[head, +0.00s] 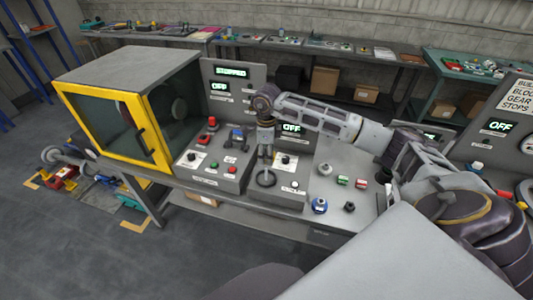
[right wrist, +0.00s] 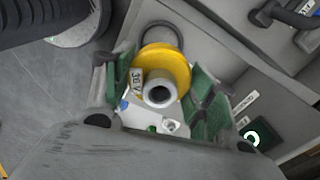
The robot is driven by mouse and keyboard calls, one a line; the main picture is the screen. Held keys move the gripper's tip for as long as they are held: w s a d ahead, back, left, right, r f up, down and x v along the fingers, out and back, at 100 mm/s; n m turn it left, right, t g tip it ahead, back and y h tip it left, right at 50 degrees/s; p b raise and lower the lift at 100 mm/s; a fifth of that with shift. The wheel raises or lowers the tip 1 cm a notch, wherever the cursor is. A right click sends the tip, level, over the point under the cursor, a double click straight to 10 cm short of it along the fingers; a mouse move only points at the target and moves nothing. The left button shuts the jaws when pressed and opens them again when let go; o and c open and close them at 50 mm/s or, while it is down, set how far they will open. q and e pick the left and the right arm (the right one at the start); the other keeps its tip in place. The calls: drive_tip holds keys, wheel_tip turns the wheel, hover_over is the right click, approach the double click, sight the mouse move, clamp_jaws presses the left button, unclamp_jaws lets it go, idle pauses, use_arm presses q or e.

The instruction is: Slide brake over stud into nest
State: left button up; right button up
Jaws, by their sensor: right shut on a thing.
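In the right wrist view, a yellow round part (right wrist: 180,62) with a pale grey hollow hub and a "36 V" tag sits between my green finger pads; I take it to be the brake. My right gripper (right wrist: 158,98) is shut on it. In the head view, my right gripper (head: 266,157) points down over the sloped grey panel, above a dark ring (head: 266,182), which looks like the nest. The ring's far arc also shows behind the yellow part in the right wrist view (right wrist: 163,25). I cannot make out the stud, or whether brake and ring touch. My left gripper is out of view.
A yellow-framed machine enclosure (head: 105,118) stands left. A control box with a red button (head: 212,122) and joystick is beside the gripper. Several small parts, including a blue one (head: 319,205), lie on the bench to the right. Upright display panels stand close behind.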

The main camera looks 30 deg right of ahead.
drive_tip(key=shift+w+r+n, duration=0.1)
drive_tip(key=shift+n, duration=1.6)
drive_tip(key=shift+f, duration=0.25)
drive_tip(key=shift+f+b, duration=0.8)
drive_tip(key=shift+f, duration=0.9)
drive_tip(key=shift+f+b, duration=2.85)
drive_tip(key=shift+f, duration=0.5)
idle(1.0)
